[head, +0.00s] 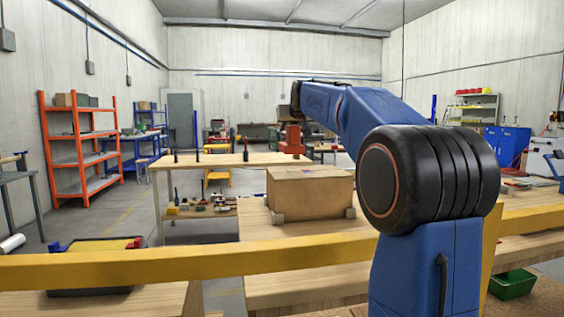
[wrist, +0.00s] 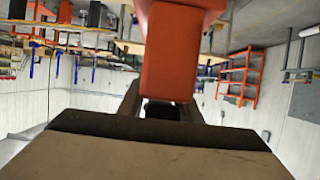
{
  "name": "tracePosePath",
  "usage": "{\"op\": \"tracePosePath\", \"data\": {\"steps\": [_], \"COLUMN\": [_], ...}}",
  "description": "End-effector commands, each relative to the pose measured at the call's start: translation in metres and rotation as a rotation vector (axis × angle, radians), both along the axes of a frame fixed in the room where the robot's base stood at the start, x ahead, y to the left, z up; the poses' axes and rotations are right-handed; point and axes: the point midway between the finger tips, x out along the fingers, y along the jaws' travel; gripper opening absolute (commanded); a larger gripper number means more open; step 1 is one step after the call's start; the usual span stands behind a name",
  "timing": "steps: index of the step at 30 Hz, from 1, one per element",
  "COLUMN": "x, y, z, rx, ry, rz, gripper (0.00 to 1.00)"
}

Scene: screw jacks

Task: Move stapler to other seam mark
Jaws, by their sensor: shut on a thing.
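The stapler appears as an orange-red block (head: 290,138), hanging below the end of my arm behind the cardboard box in the head view. It fills the upper middle of the wrist view (wrist: 172,60). My gripper (head: 293,122) is shut on it. Dark finger parts of my gripper also show in the wrist view (wrist: 160,108). The cardboard box (head: 312,198) sits on a wooden table, with a line across its top. I cannot make out any seam mark clearly. The stapler's underside and any contact below it are hidden.
Grey blocks (head: 277,218) stand at the box's lower corners. A yellow rail (head: 190,263) crosses the foreground. A wooden bench (head: 222,160) with upright dark items stands behind left. A black tray (head: 98,262) sits at lower left, and a green bin (head: 512,284) at lower right.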

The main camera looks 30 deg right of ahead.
Motion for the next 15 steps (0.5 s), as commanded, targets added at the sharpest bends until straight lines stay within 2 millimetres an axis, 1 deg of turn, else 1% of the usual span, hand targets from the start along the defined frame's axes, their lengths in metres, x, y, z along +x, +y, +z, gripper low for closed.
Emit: {"op": "tracePosePath", "data": {"steps": [3,6,15], "x": [-0.001,-0.001,0.0], "y": [0.0,0.0,0.0], "z": [-0.018,-0.03,-0.046], "rx": [0.0,0.0,-0.001], "ry": [0.0,-0.001,-0.002], "rz": [0.0,0.0,0.0], "gripper": [0.0,0.0,0.0]}}
